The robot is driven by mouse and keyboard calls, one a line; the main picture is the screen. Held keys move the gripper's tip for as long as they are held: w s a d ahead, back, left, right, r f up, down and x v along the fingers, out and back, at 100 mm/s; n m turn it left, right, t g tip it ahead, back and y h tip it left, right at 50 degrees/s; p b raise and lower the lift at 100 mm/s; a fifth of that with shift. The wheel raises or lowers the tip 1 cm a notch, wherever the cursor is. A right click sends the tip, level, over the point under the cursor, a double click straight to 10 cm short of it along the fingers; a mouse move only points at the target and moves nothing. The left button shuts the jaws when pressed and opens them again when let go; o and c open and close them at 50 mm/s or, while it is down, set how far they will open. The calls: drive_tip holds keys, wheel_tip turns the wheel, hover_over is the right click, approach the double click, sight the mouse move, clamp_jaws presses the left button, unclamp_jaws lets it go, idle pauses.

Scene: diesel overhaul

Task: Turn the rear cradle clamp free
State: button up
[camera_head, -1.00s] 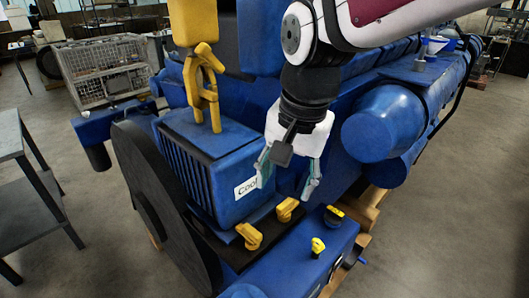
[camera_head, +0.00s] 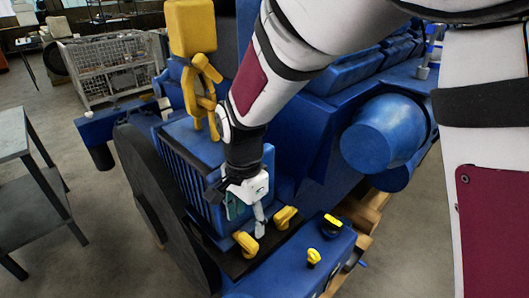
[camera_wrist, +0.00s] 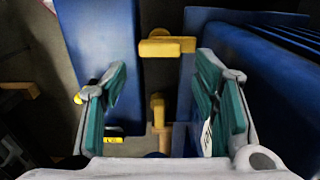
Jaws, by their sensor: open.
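Two yellow clamp handles sit on the dark strip below the blue cooler box (camera_head: 185,170): a left one (camera_head: 246,243) and a right one (camera_head: 285,217). I cannot tell for sure which is the rear clamp. My gripper (camera_head: 246,218) is open and empty, pointing down beside the cooler box, close above and between the two handles. In the wrist view, my gripper (camera_wrist: 160,78) frames a gap between blue bodies. One yellow handle (camera_wrist: 160,47) lies just beyond the fingertips, and another yellow piece (camera_wrist: 157,108) shows between the fingers. No contact is visible.
A yellow hoist hook (camera_head: 200,95) hangs over the cooler box, close to my arm. A dark flywheel disc (camera_head: 150,190) stands at left. A yellow knob (camera_head: 313,257) and a black cap (camera_head: 332,224) sit on the front blue block. A blue cylinder (camera_head: 380,135) is at right.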

sight(249, 239)
wheel_tip(249, 239, down, 7)
idle(0.3)
drive_tip(key=shift+c, duration=0.6)
drive_tip(key=c, duration=0.7)
